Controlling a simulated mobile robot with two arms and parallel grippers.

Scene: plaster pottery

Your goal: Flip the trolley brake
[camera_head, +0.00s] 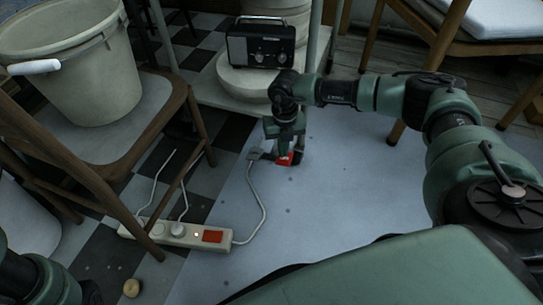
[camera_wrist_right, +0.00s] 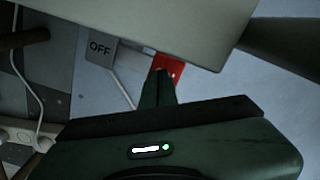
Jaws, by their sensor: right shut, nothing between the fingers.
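The trolley's pale lower shelf (camera_head: 212,91) stands at top centre in the head view; its underside or edge (camera_wrist_right: 190,25) crosses the top of the wrist view. A red brake pedal (camera_head: 285,159) shows low by its front corner, and in the wrist view the red part (camera_wrist_right: 174,67) is partly hidden by my fingers. A grey plate marked OFF (camera_wrist_right: 100,50) is left of it. My right gripper (camera_head: 288,148) is shut and empty, pointing down, its tips (camera_wrist_right: 162,78) at the red pedal; I cannot tell whether they touch. My left gripper is out of view; only part of the left arm shows.
A radio (camera_head: 261,44) sits on a round plaster block (camera_head: 250,82) on the trolley. A chair (camera_head: 90,150) with a bucket (camera_head: 75,70) is at left. A power strip (camera_head: 178,232) and cable lie on the floor. The pale floor mat (camera_head: 330,205) is clear.

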